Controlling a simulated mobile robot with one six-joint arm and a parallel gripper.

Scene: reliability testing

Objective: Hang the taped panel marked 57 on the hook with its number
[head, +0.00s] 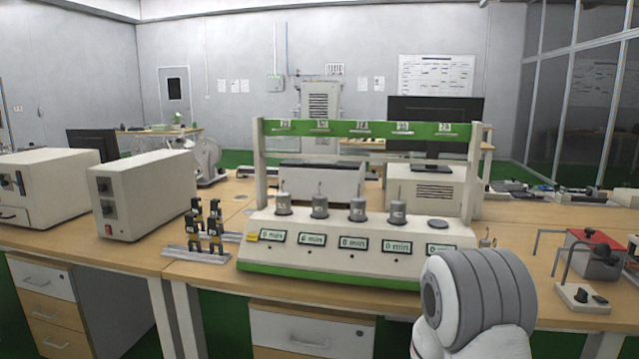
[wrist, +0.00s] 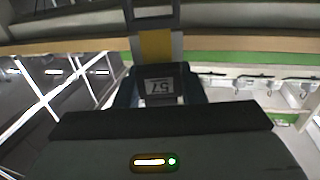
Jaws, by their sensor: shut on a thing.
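In the wrist view my gripper (wrist: 160,98) is shut on the taped panel marked 57 (wrist: 157,44). Its number tag reads upside down between the dark fingers, with a yellow strip and a grey metal loop beyond it. In the head view the gripper and panel are out of sight. The test stand has a green rail (head: 365,129) on two posts. Small hooks and number labels run along the rail. The right-end label (head: 444,128) seems to read 78; the others are too small to read surely.
Several grey weights (head: 358,210) stand on the timer base (head: 340,270) under the rail. Small dark and yellow pieces (head: 215,232) stand on a metal rack at left. A beige box (head: 145,193) is farther left. A red-topped device (head: 597,250) stands at right.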

